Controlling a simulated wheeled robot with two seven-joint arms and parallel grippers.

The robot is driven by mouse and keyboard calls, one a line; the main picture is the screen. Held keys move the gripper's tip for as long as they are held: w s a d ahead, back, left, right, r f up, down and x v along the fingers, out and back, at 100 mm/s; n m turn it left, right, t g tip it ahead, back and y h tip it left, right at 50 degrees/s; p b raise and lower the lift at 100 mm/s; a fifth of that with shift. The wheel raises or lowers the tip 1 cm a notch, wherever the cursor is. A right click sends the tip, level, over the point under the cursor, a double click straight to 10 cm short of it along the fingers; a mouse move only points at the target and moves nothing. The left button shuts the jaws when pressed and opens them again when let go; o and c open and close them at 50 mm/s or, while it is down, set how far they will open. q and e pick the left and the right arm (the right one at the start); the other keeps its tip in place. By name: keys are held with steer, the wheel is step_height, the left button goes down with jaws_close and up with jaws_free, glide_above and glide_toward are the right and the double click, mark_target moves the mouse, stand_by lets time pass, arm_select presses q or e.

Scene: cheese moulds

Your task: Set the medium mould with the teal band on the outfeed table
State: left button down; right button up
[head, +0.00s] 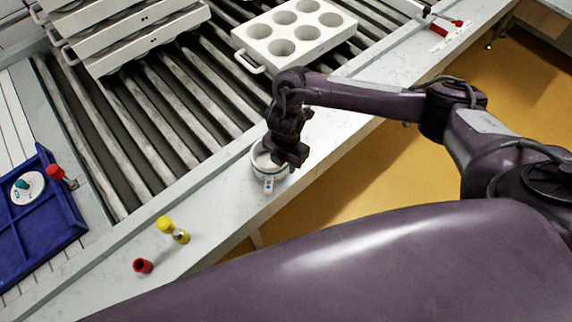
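A white round mould (262,172) with a thin dark bluish band and a small tag on its front stands on the pale stone-look ledge beside the rollers. The band's exact colour is hard to tell at this size. My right gripper (288,153) points down over the mould's right rim and hides part of it. Its fingertips overlap the rim, but I cannot see whether they are closed on the wall. My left gripper is not in view. I cannot tell which surface is the outfeed table.
A roller conveyor (160,125) carries a white block mould with round holes (268,32) and stacked white trays (130,40). A blue divided crate (70,225) sits at left. A yellow-capped item (167,224) and a red cup (143,266) stand on the ledge. Red-handled items (440,28) lie farther along.

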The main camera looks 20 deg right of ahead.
step_height(320, 180, up, 10)
steer(key=shift+f+p, duration=0.2)
steer(key=shift+p, duration=1.05)
steer(key=shift+a, duration=0.1)
